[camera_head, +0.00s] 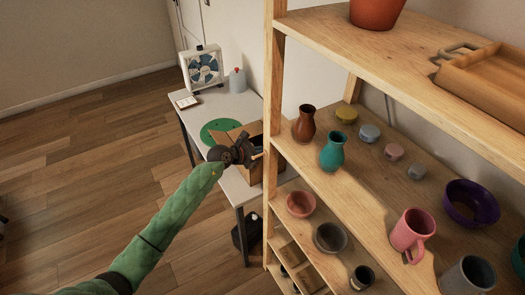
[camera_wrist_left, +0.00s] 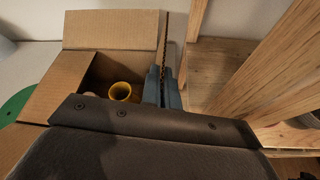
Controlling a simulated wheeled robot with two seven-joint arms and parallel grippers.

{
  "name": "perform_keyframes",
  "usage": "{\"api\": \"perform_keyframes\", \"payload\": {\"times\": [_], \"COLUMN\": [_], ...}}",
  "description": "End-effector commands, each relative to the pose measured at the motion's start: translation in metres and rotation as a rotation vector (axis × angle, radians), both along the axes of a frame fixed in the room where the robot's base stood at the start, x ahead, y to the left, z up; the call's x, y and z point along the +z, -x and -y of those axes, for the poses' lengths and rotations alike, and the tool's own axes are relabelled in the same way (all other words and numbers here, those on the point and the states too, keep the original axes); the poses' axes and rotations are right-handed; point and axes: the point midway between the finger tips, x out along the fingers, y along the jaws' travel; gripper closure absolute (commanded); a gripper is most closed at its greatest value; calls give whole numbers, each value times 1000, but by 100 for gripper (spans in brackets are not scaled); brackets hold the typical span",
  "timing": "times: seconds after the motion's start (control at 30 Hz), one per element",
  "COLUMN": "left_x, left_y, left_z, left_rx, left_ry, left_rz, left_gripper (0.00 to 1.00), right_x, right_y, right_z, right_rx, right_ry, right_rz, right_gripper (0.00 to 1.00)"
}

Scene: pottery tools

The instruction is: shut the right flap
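An open cardboard box (camera_head: 243,170) stands on the white table, partly hidden by my left gripper (camera_head: 256,153). In the left wrist view the box's back flap (camera_wrist_left: 110,30) and left flap (camera_wrist_left: 57,85) are folded outward. The right flap (camera_wrist_left: 166,35) stands up and shows edge-on as a thin brown corrugated line. My left gripper's blue-grey fingers (camera_wrist_left: 165,88) are close together at the lower part of this edge. I cannot tell whether they clamp it or only touch it. A yellow cup (camera_wrist_left: 120,91) is inside the box. My right gripper is not in view.
A wooden shelf rack with a front post (camera_head: 275,130) stands close on the right of the box, holding vases, bowls and mugs. A green disc (camera_head: 215,130), a fan (camera_head: 203,68) and a bottle (camera_head: 237,80) are farther back on the table.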

Motion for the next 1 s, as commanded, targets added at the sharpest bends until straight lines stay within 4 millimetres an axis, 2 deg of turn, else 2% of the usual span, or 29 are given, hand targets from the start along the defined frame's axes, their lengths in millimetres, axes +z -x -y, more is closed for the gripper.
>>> {"api": "perform_keyframes", "payload": {"times": [0.27,0.73,0.77,0.83,1.0], "left_x": [0,-2,-1,-2,-4], "left_y": [-5,-23,-24,-27,-33], "left_z": [-3,-17,-18,-19,-24], "left_rx": [0,0,1,1,0], "left_ry": [29,194,204,229,283], "left_rz": [-39,-270,-283,-316,-393], "left_gripper": [100,100,100,100,100], "right_x": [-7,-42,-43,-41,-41], "right_y": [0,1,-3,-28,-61], "right_z": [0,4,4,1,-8], "right_rx": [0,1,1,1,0], "right_ry": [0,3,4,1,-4], "right_rz": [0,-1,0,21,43], "right_gripper": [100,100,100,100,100]}}
